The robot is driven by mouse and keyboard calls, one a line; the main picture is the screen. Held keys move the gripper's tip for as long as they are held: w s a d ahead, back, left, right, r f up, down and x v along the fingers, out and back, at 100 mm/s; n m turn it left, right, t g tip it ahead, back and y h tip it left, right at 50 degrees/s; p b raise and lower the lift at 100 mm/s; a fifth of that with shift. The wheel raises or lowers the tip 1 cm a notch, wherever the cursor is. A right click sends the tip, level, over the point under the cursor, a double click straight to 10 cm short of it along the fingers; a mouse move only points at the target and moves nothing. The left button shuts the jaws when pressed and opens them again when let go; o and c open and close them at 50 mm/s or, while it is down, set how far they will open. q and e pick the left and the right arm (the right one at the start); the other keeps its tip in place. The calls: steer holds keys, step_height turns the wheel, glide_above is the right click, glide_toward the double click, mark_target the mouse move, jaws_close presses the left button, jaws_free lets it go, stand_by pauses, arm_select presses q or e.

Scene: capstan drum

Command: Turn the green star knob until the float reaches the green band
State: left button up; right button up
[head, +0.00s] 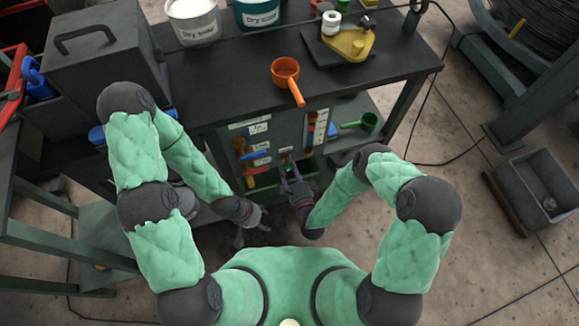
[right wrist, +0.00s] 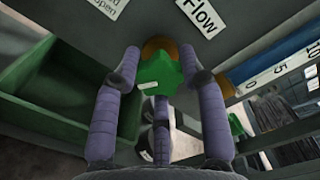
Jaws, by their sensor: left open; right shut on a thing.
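The green star knob (right wrist: 163,76) sits under the "Flow" label in the right wrist view, on an orange-brown base. My right gripper (right wrist: 159,54) has one finger on each side of it and is shut on it. I cannot make out the float or the green band. My left gripper (head: 254,216) is open and empty, low and left.
An orange scoop (head: 286,72) lies on the bench top (head: 235,75); a green scoop (head: 366,122) is at right. A green tray (right wrist: 75,95) is left in the wrist view.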

steer(key=shift+w+d+r, duration=0.2)
steer(key=shift+w+d, duration=0.25)
steer(key=o, duration=1.1)
steer(key=shift+s+f, duration=0.15)
steer(key=shift+s+a, duration=0.1)
steer(key=shift+a, duration=0.05)
steer(key=shift+s, duration=0.15)
steer(key=shift+v, duration=3.65)
